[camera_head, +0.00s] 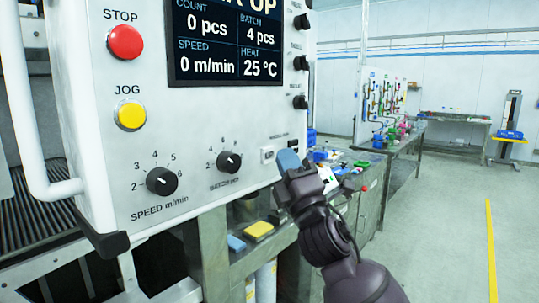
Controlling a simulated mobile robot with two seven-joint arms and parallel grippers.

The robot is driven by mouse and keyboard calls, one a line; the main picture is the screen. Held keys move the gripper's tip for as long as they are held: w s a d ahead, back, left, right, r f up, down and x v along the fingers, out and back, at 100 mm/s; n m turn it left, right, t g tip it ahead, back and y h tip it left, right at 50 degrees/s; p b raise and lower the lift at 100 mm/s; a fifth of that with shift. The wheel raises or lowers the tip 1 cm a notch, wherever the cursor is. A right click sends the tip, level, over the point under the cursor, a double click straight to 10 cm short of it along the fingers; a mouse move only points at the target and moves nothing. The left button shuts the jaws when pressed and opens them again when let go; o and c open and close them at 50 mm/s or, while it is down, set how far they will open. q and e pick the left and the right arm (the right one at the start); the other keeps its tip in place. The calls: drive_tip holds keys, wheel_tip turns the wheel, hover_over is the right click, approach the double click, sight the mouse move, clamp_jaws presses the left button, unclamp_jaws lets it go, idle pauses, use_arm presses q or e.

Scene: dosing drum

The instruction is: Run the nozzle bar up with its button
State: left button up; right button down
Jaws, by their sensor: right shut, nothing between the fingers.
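The white control panel (215,130) fills the left and middle of the head view. A small pale square button or switch (268,155) sits near its lower right edge, under a label too small to read. My right gripper (289,163) is shut and empty, with its blue-grey fingertips just right of that square; I cannot tell whether they touch the panel. A yellow JOG button (130,115) and a red STOP button (125,42) are on the left of the panel. I cannot make out the nozzle bar. My left gripper is out of view.
The panel has a dark screen (225,45), two black knobs (161,181) (229,162) and side knobs. A white tube rail (25,110) stands at the left. A cluttered bench (340,160) lies behind my right gripper. The floor at the right is clear.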

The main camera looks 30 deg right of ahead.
drive_tip(key=s, duration=0.1)
drive_tip(key=s+d+p, duration=0.1)
drive_tip(key=s, duration=0.1)
drive_tip(key=s+d, duration=0.1)
drive_tip(key=shift+s, duration=0.3)
idle(0.5)
idle(0.4)
